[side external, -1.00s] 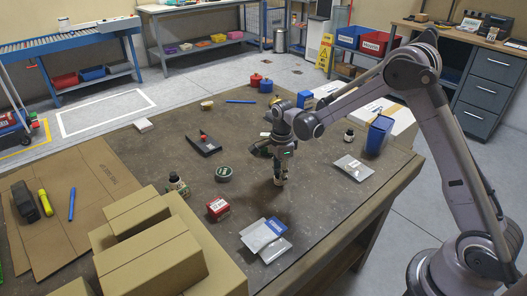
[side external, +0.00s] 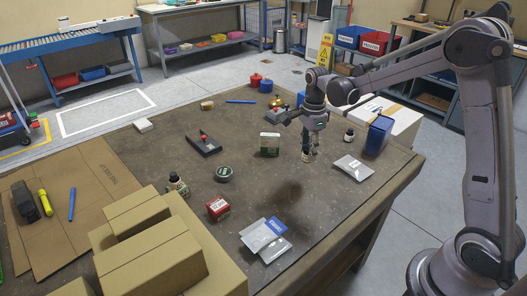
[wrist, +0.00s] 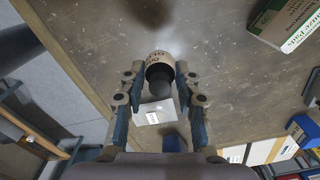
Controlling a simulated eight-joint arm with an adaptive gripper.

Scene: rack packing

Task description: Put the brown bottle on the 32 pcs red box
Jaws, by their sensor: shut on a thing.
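My gripper (side external: 308,150) is shut on a small bottle (wrist: 160,62) with a dark round cap and a cream label with red print. The bottle sits between the two fingers in the wrist view, cap toward the camera; its body colour is hard to tell. In the side view it hangs upright below my gripper, over the right part of the table; its height above the top is unclear. A red box (side external: 217,208) with a white label stands near the front middle, left of my gripper; its count is too small to read surely.
A green and white box (side external: 270,144) stands left of my gripper. A small dark bottle (side external: 349,135), a blue bin (side external: 379,134) and a clear packet (side external: 353,168) are to its right. Brown cartons (side external: 150,250) fill the front left. Bare tabletop lies between my gripper and the red box.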

